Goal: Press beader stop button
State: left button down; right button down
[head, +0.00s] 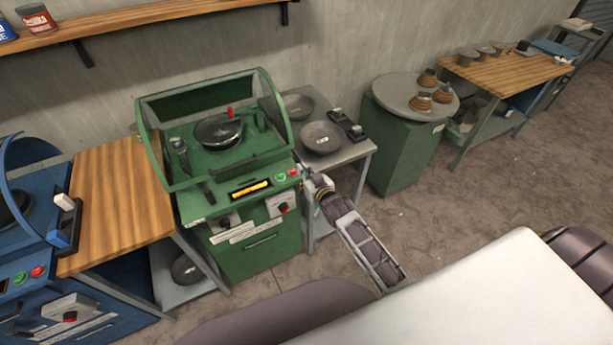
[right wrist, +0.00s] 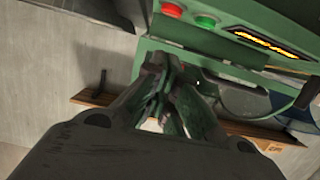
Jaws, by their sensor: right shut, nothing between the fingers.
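The green machine (head: 240,215) stands in the middle of the head view, with a curved clear guard and a round dark bowl or plate (head: 218,131) inside. Its front panel has a lit orange display (head: 251,189), a green button (head: 281,177) and a red button (head: 293,172). In the right wrist view the red button (right wrist: 172,10) and green button (right wrist: 206,20) are at the top edge, beside the display (right wrist: 265,42). My right gripper (head: 305,172) is shut and empty, just right of the red button; I cannot tell whether it touches the panel. My left gripper is not in view.
A blue machine (head: 70,295) with its own green and red buttons stands at the left, beside a wooden table (head: 115,200). A grey table (head: 350,153) with bowls is right of the green machine. A green cabinet (head: 398,150) stands farther right. Floor (head: 430,215) is clear in front.

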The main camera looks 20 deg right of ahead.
jog(key=shift+v, duration=1.2)
jog(key=s+d+f+g, duration=0.15)
jog(key=s+f, duration=0.45)
jog(key=f, duration=0.6)
jog(key=s+d+f+n+g+h, duration=0.1)
jog(key=s+f+g, duration=0.3)
jog(key=f, duration=0.9)
jog(key=s+d+f+g, duration=0.1)
jog(key=s+f+g, duration=0.1)
jog(key=s+f, duration=0.75)
jog(key=s+f+g, duration=0.2)
jog(key=s+f, duration=0.5)
jog(key=s, duration=0.3)
jog(key=s+f+g+b, duration=0.1)
jog(key=s+f+g, duration=0.1)
jog(key=s+f, duration=0.5)
jog(key=s+f+g+b, duration=0.1)
jog(key=s+f+g, duration=0.2)
jog(key=s+f, duration=0.4)
jog(key=s, duration=0.8)
jog(key=shift+f+h, duration=0.3)
jog(key=shift+f, duration=0.1)
jog(key=shift+d, duration=0.15)
